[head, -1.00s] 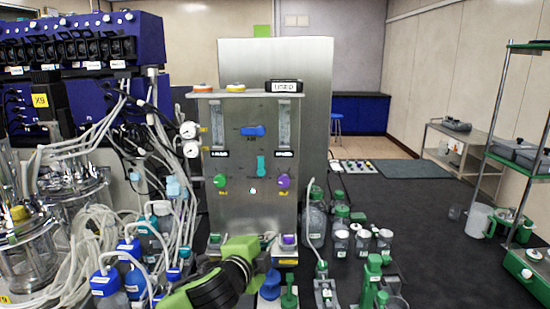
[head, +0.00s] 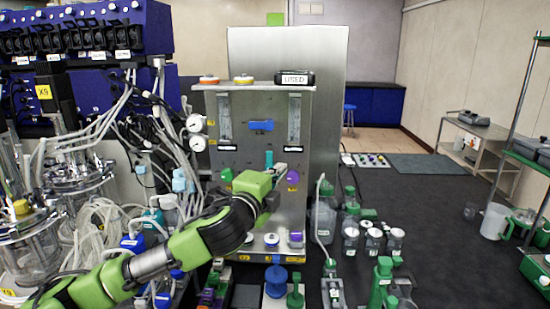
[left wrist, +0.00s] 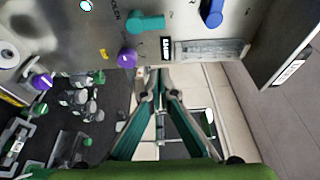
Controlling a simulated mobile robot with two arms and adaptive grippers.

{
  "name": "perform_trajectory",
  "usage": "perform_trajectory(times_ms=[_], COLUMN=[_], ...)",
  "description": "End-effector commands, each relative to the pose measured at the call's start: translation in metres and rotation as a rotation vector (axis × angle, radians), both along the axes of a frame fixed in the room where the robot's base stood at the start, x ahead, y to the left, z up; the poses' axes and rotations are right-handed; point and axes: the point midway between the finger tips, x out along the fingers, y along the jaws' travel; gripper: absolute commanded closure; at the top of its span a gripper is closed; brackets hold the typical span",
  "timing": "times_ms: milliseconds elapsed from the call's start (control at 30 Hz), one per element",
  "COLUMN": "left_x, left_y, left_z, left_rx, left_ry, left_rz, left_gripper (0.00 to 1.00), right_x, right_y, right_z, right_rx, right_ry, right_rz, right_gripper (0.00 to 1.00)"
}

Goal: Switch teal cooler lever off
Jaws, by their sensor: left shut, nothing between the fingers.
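The teal cooler lever (head: 268,158) is on the steel panel (head: 230,165), below the blue lever (head: 261,125). It stands upright in the head view, its lower part hidden by my arm. In the left wrist view the teal lever (left wrist: 146,24) and blue lever (left wrist: 212,12) are at the top, with a purple knob (left wrist: 127,58) below. My left gripper (head: 288,166) is in front of the panel, just right of the teal lever and near the purple knob (head: 293,177). Its fingers (left wrist: 157,76) are shut and empty; contact with the lever cannot be told. My right gripper is not in view.
Tubing and glass vessels (head: 30,240) crowd the left side. Green-capped bottles (head: 352,205) stand right of the panel on the dark bench. The air right of the panel is free.

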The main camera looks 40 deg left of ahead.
Motion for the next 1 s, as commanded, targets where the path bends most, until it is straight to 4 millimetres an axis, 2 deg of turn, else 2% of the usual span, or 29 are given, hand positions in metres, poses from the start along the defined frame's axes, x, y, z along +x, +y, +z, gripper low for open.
perform_trajectory(times_ms=[100, 433, 700, 1000], left_x=[0.022, 0.079, 0.061, 0.057], left_y=[0.005, 0.017, 0.045, 0.051], left_z=[0.005, 0.004, 0.0, 0.0], left_rx=[-0.003, -0.002, 0.003, 0.001], left_ry=[-0.001, 0.001, 0.003, 0.0], left_rz=[0.002, 0.002, 0.001, 0.0], left_gripper=[1.0, 1.0, 1.0, 1.0], right_x=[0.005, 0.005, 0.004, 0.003], right_y=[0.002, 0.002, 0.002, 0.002], right_z=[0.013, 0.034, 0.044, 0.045], right_rx=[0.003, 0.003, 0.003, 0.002], right_ry=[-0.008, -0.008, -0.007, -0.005], right_rz=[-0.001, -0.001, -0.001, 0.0], right_gripper=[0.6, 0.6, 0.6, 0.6])
